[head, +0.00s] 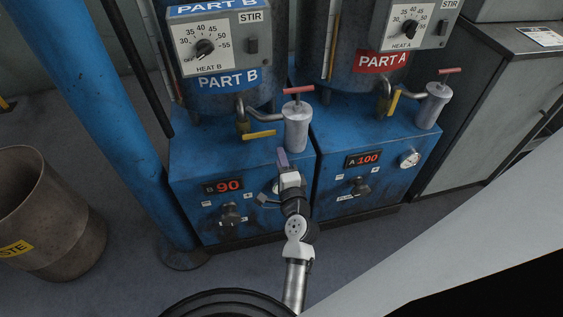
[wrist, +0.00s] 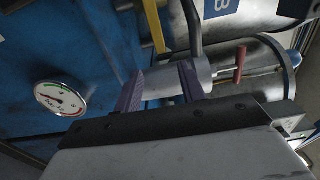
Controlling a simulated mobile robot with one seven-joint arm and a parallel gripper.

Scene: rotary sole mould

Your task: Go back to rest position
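My gripper (head: 282,158) is in front of the blue PART B cabinet (head: 190,178), below the grey cylinder with the red T-handle (head: 297,128). In the wrist view my gripper (wrist: 161,72) shows two purple fingers spread apart. The grey cylinder (wrist: 170,80) appears beyond and between them; I cannot tell whether they touch it. Its red handle (wrist: 239,64) lies to the right. My arm reaches up from the bottom of the head view and hides part of the cabinet front. No held object shows.
The PART A cabinet (head: 385,145) stands close on the right, with a gauge (head: 409,158). Yellow levers (head: 259,134) and valve knobs (head: 231,215) stick out. A blue post (head: 100,110) and waste bin (head: 50,210) are left. A pale panel (head: 470,245) fills the lower right.

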